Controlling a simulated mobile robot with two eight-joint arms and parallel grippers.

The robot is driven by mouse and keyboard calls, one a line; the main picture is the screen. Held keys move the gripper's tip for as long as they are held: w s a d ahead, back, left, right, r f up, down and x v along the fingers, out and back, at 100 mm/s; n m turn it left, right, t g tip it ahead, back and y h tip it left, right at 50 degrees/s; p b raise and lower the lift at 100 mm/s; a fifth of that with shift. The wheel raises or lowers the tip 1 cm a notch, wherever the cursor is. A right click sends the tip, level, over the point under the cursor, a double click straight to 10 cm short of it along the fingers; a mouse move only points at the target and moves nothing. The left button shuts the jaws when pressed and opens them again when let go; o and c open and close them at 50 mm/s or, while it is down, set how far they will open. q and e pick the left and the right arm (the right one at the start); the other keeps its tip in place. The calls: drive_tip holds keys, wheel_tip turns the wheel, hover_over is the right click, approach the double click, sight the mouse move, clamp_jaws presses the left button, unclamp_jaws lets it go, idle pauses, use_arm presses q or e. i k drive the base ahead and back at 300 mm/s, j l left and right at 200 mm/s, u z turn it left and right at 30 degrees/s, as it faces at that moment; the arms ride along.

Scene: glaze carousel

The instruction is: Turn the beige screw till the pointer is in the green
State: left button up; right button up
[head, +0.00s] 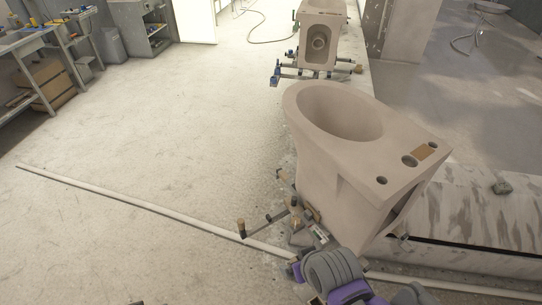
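A beige unglazed toilet bowl (345,140) stands upright on a low stand, right of centre in the head view. Metal bars with brown or tan ends (241,228) stick out from the stand on its near left side. I cannot tell which of these parts is the beige screw. No pointer or green zone can be made out. My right arm, grey and purple, comes in from the bottom edge and reaches to the stand. Its gripper (318,236) is beside the bars, too small and overlapped to show its fingers. My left gripper is not in view.
A second bowl (318,42) stands on a similar stand (288,75) behind. A long pale pipe or strip (130,204) crosses the floor. A bench (22,42) is at the far left. A low stained platform (480,215) lies right. The left floor is open.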

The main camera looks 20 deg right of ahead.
sight(296, 222)
drive_tip(key=i+j, duration=0.1)
drive_tip(key=i+j+z, duration=0.15)
drive_tip(key=j+z, duration=0.15)
drive_tip(key=i+j+z, duration=0.1)
drive_tip(key=j+z, duration=0.2)
drive_tip(key=z, duration=1.05)
